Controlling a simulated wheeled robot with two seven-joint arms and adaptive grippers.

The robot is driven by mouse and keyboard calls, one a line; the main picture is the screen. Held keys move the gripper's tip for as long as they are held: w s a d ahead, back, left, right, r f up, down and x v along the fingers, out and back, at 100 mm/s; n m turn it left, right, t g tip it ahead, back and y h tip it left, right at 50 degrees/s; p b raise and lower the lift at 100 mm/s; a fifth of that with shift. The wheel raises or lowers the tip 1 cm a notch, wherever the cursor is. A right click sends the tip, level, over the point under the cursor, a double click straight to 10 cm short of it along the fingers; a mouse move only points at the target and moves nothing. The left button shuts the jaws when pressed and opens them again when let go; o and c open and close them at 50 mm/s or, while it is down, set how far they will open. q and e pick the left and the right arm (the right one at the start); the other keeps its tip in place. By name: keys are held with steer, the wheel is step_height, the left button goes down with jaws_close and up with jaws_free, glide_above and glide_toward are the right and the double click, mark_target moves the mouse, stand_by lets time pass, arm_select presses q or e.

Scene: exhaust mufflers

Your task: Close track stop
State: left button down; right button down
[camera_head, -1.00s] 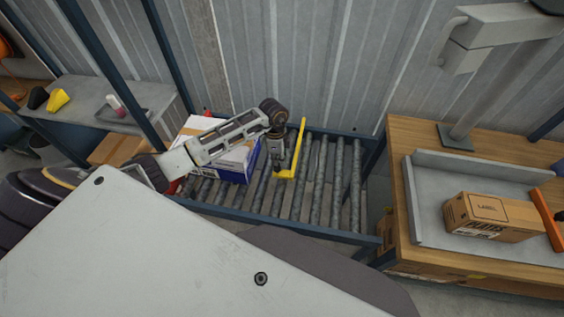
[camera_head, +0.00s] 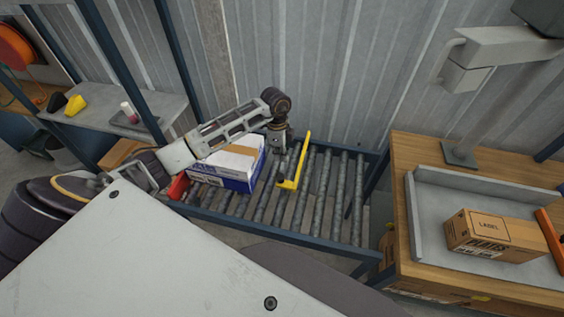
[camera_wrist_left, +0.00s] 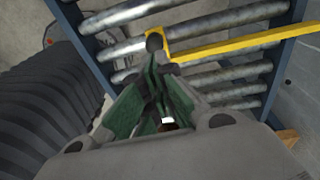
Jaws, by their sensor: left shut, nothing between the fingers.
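The track stop is a yellow L-shaped bar (camera_head: 302,157) lying across the roller conveyor, with its short foot toward the near side. In the left wrist view the long yellow bar (camera_wrist_left: 235,44) runs in from the right to a bent end by the fingertips. My left gripper (camera_head: 280,150) points down over the rollers, just left of the bar. In the left wrist view its fingers (camera_wrist_left: 154,43) meet at the tips, shut and empty. They overlap the bar's bent end there; whether they touch it I cannot tell. My right gripper is out of view.
A white and blue box (camera_head: 228,165) sits on the conveyor (camera_head: 325,185) left of the stop, partly behind my arm. Bare rollers lie to the right. A wooden table (camera_head: 400,160) with a tray and a cardboard box (camera_head: 490,235) stands at right. A corrugated wall is behind.

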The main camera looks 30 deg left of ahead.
arm_select(q)
steer(key=r, duration=0.5)
steer(key=shift+w+a+r+b, duration=0.1)
steer(key=shift+w+a+b, duration=0.1)
steer(key=shift+b, duration=0.1)
steer(key=shift+s, duration=0.15)
stand_by(0.3)
